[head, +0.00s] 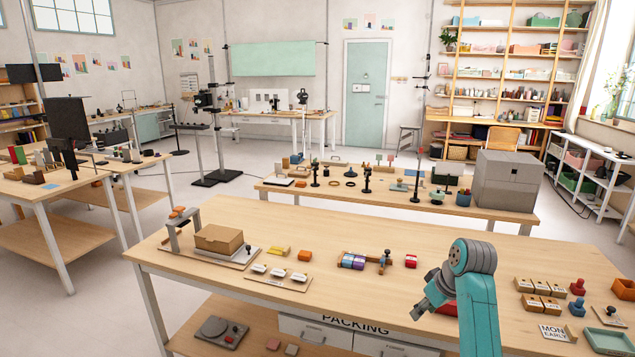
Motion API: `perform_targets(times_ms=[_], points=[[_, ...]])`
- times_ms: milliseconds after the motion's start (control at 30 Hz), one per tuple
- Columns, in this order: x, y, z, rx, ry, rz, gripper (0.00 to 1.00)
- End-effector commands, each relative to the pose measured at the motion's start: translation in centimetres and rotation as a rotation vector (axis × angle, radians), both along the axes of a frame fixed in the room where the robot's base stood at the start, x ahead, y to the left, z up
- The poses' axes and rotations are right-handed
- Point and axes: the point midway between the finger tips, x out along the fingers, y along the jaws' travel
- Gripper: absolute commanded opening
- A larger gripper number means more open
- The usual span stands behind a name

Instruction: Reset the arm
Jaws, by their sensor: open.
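My arm is teal and rises at the lower right of the head view. My gripper (418,312) is grey, points down and to the left, and is above the near wooden table (300,235). Its jaws are open, and no object shows between them. A red item (447,309) on the table is partly hidden behind my gripper and arm.
On the table's left stand a cardboard box (219,238) and a small grey stand. Several blocks (352,261) lie in the middle. Wooden cards (541,304), stamps (577,287) and a green tray (608,341) are at the right. Bare tabletop lies left of my gripper.

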Motion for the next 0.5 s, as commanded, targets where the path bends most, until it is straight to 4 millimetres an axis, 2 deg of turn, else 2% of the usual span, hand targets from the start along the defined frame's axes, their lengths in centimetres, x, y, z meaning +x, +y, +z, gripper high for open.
perform_targets(times_ms=[267, 500], points=[[-1.0, 0.6, -3.6, 0.006, -0.027, -0.029, 0.45], [-2.7, 1.4, -8.5, 0.011, -0.068, -0.073, 0.45]])
